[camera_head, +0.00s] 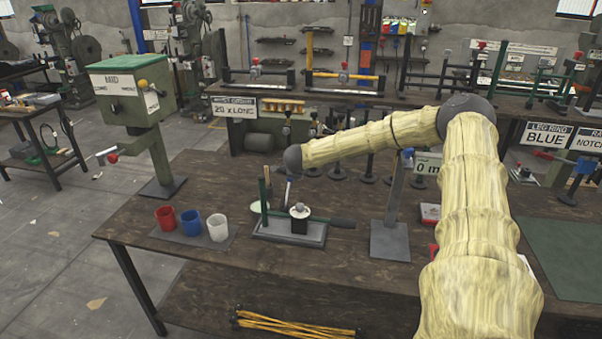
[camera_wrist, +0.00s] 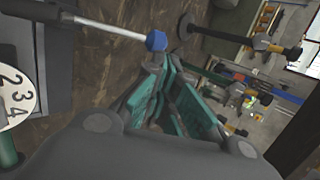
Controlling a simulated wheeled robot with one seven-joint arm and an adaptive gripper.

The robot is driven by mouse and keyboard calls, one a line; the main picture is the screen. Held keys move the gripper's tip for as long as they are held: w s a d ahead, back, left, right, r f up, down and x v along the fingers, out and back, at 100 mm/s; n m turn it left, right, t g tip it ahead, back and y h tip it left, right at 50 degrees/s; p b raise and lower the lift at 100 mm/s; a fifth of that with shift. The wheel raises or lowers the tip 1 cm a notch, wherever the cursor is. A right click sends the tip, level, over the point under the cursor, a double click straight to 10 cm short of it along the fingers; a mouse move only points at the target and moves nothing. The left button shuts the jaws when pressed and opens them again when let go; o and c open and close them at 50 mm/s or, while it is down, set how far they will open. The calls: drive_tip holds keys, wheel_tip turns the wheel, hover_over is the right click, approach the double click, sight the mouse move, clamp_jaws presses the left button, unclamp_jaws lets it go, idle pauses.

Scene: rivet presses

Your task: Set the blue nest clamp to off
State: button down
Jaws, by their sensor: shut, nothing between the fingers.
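A pale metal lever with a blue knob (camera_wrist: 157,40) reaches in from the upper left of the wrist view. My gripper (camera_wrist: 163,68) is shut and empty, with dark fingers and teal pads. Its tips are right beside the blue knob; I cannot tell whether they touch. In the head view a fixture on a grey base plate (camera_head: 310,238) carries a green post, a small black-and-white block and a thin lever (camera_head: 289,190). My dark wrist joint is just above that lever, and my fingers are hidden there. The clamp's off mark is not readable.
A white dial (camera_wrist: 15,98) with numbers is at the left of the wrist view. Red (camera_head: 166,217), blue (camera_head: 190,223) and white (camera_head: 217,228) cups stand left of the fixture. A green press (camera_head: 133,90) stands behind them. A grey post stand (camera_head: 391,237) is at right.

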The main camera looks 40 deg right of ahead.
drive_tip(key=b+v, duration=0.2)
drive_tip(key=v, duration=0.7)
drive_tip(key=shift+r, duration=0.6)
